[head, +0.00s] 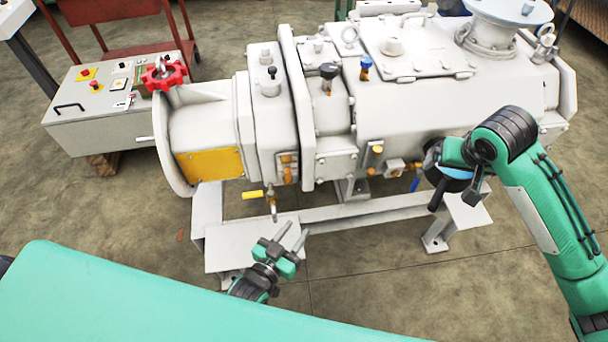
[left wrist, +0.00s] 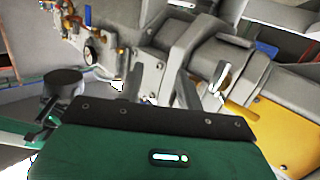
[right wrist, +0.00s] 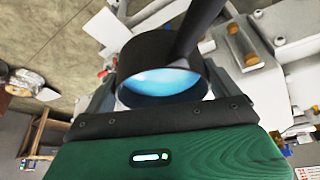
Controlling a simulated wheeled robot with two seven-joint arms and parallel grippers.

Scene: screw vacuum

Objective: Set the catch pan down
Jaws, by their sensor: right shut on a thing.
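The catch pan (head: 451,184) is a dark round pan with a light blue inside. In the head view it is beside the lower right side of the white machine, above the support leg. My right gripper (head: 462,178) is shut on it. My left gripper (head: 290,238) is open and empty, below the yellow-handled valve (head: 262,195). Its fingers (left wrist: 162,88) stand apart in the left wrist view.
The white vacuum machine (head: 330,110) stands on a grey frame (head: 350,215) across the middle. A control box (head: 105,100) is at left and a red cart (head: 120,35) behind it. The concrete floor (head: 400,285) is bare in front of the frame.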

